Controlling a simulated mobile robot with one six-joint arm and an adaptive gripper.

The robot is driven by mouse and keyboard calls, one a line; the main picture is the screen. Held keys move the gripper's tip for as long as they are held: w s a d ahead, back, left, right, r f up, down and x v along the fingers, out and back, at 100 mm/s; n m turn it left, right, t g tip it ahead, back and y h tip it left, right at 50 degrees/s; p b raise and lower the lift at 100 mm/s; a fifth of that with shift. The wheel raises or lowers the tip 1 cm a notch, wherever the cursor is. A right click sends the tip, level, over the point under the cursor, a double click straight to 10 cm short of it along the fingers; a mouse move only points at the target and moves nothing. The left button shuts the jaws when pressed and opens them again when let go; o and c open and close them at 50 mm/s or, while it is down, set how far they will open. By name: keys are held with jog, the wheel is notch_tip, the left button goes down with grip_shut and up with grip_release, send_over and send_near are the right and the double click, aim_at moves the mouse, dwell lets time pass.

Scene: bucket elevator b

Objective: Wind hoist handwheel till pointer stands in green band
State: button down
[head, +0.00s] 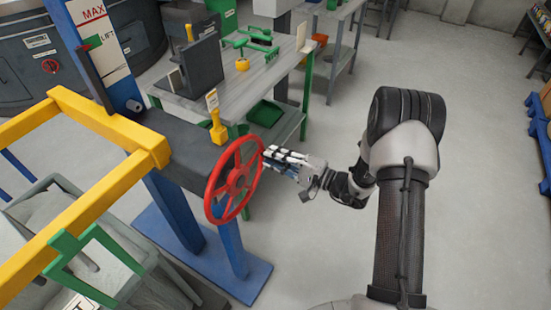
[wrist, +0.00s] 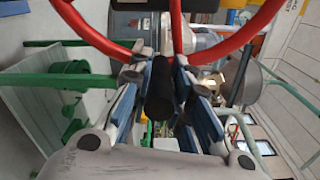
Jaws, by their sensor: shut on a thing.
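The red spoked handwheel (head: 236,181) stands upright on the side of the blue and dark hoist frame. Its red rim (wrist: 232,42) crosses the top of the wrist view. My gripper (head: 268,156) is at the wheel's right rim. In the wrist view my gripper (wrist: 157,78) is shut on a black cylindrical handle (wrist: 160,97), which lies between the fingers close to the rim.
A yellow rail frame (head: 85,205) and a green bracket (head: 70,245) stand at left. A grey workbench (head: 285,60) with green and yellow items is behind the wheel. A small yellow lever (head: 217,128) is just above the wheel. The floor to the right is clear.

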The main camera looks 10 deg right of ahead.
jog(key=shift+w+r, duration=0.1)
jog(key=shift+r, duration=0.35)
jog(key=c, duration=1.6)
grip_release()
jog(key=shift+o, duration=0.8)
jog(key=shift+f, duration=0.2)
jog(key=shift+s, duration=0.2)
jog(key=v, duration=1.2)
jog(key=shift+w, duration=0.1)
